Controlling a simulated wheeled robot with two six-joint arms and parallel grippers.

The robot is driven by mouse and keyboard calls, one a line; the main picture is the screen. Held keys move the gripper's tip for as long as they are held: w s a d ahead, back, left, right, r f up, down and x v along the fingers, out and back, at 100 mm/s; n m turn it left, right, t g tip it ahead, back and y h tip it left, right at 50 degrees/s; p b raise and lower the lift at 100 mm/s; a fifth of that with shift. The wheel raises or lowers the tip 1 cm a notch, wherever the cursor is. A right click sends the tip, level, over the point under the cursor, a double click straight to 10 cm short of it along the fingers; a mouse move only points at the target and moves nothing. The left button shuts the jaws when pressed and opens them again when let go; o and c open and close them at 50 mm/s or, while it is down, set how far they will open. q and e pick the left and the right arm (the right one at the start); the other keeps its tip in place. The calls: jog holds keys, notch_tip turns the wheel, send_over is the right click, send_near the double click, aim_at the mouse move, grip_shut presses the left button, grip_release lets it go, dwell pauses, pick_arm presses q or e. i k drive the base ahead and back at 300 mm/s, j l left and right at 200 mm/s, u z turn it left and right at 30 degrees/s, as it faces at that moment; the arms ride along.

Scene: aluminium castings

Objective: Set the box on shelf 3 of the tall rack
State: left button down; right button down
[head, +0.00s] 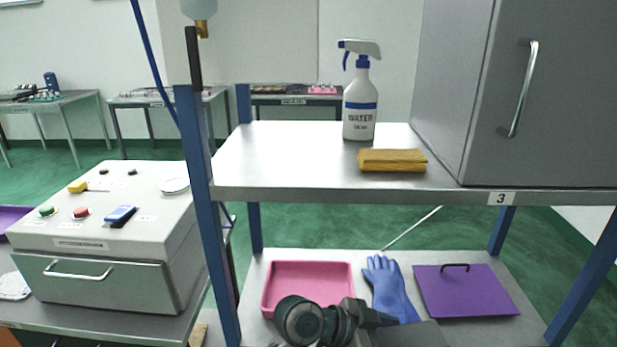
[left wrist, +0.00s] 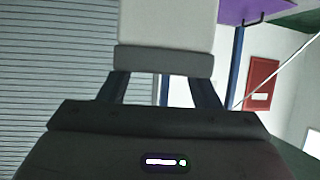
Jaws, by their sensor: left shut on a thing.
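In the left wrist view a pale off-white block (left wrist: 168,22), which looks like the box, runs out of the top of the picture. My left gripper (left wrist: 164,62) is shut on it, with its dark fingers at either side of a grey band. The box is not clearly seen in the head view, where part of my arm shows at the bottom centre. Shelf 3 of the rack (head: 290,165) is the metal upper shelf, with a "3" label (head: 500,198) on its front edge. My right gripper is not in view.
The shelf's left part is clear. A blue post (head: 200,190) edges it. Below lie a pink tray (head: 308,266), blue glove (head: 388,285) and purple panel (head: 465,292).

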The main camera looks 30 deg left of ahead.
aim_at(284, 159)
jog(key=j+z, duration=0.1)
jog(key=j, duration=0.3)
jog(key=k+j+z, duration=0.15)
jog(key=j, duration=0.25)
jog(key=k+j+z, duration=0.1)
jog(key=j, duration=0.3)
jog(key=k+j+z, duration=0.15)
jog(key=j, duration=0.25)
jog(key=k+j+z, duration=0.1)
jog(key=j, duration=0.25)
jog(key=k+j+z, duration=0.1)
jog(key=j, duration=0.25)
jog(key=k, duration=0.05)
